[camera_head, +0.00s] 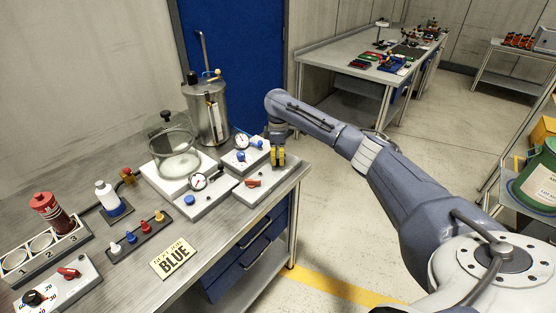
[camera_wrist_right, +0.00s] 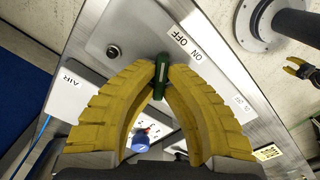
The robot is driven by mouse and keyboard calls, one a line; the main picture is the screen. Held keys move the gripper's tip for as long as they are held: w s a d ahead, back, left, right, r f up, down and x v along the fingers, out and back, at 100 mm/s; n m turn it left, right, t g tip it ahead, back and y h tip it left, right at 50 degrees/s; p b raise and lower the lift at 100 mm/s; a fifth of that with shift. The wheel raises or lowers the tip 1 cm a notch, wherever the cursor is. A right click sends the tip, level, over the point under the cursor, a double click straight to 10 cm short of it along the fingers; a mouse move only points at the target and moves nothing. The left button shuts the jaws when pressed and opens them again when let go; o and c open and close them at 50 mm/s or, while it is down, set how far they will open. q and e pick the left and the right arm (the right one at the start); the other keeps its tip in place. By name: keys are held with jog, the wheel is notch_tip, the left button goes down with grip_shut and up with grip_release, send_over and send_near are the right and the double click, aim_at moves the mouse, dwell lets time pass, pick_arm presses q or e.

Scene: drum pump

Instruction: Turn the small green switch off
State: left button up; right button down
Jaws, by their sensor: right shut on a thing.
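The small green switch (camera_wrist_right: 161,72) shows in the right wrist view as a dark green upright lever on a light grey panel (camera_wrist_right: 135,30). My right gripper (camera_wrist_right: 161,78) has its two yellow fingertips closed on the lever from both sides. An OFF/ON label (camera_wrist_right: 186,46) is beside the switch, upside down in this view. I cannot tell which position the lever is in. In the head view my right gripper (camera_head: 277,157) points down at the back right of the bench, and the switch is hidden. My left gripper is not in view.
Close to the gripper are a box with a red switch (camera_head: 253,183), a gauge box (camera_head: 240,158) and a glass bell jar (camera_head: 171,148). A metal drum (camera_head: 208,113) stands behind. A row of coloured knobs (camera_head: 138,234) and a BLUE sign (camera_head: 173,258) are nearer the front.

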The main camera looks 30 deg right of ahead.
aim_at(278, 159)
jog(key=c, duration=1.5)
grip_release()
jog(key=shift+o, duration=0.2)
notch_tip(278, 159, up, 12)
